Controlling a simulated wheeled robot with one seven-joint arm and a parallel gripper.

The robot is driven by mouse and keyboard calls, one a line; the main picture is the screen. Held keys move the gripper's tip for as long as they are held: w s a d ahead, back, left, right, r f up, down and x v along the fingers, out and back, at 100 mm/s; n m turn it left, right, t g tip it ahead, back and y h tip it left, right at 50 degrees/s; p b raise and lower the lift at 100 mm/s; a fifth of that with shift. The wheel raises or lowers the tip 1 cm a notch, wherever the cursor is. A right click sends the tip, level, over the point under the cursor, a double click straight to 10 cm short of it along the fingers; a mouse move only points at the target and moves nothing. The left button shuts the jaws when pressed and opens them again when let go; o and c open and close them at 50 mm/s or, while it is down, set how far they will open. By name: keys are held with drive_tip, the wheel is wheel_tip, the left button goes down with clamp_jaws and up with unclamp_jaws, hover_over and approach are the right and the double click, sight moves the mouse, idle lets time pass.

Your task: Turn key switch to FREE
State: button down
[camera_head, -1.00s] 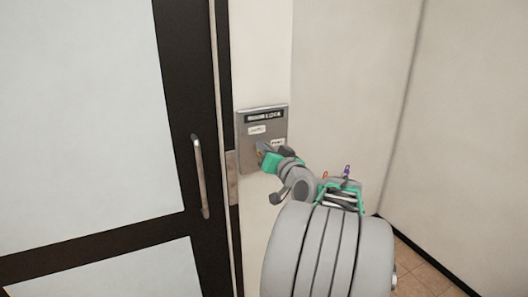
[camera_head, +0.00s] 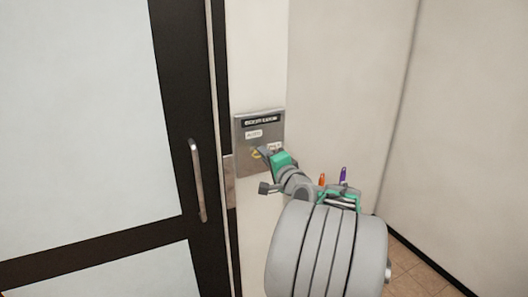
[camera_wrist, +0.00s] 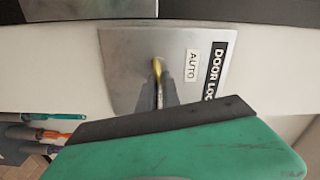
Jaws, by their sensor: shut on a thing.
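The key switch panel (camera_head: 247,127) is a grey metal plate on the white wall just right of the door. It has a black heading strip and two small white labels. The wrist view shows the panel (camera_wrist: 130,75) turned sideways, with "AUTO" and part of "DOOR LOC..." readable. A small brass-yellow key (camera_wrist: 157,67) stands out from the plate. My gripper (camera_wrist: 158,92) is shut on the key, with its narrow grey fingertips at the key's near end. In the head view my gripper (camera_head: 261,153) meets the panel's lower part and partly covers the lower right label.
A dark-framed door (camera_head: 178,90) with pale panes and a long vertical handle (camera_head: 198,180) stands left of the panel. A bare wall corner is on the right, above a tiled floor (camera_head: 412,270).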

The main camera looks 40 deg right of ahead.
drive_tip(key=shift+f+m+p, duration=0.1)
drive_tip(key=shift+m+p, duration=0.45)
drive_tip(key=shift+m, duration=0.75)
drive_tip(key=shift+f, duration=0.1)
drive_tip(key=c, duration=1.6)
unclamp_jaws()
drive_tip(key=shift+o, duration=0.2)
drive_tip(key=b+v, duration=0.2)
drive_tip(key=v, duration=0.5)
drive_tip(key=shift+s, duration=0.4)
drive_tip(key=shift+a, duration=0.1)
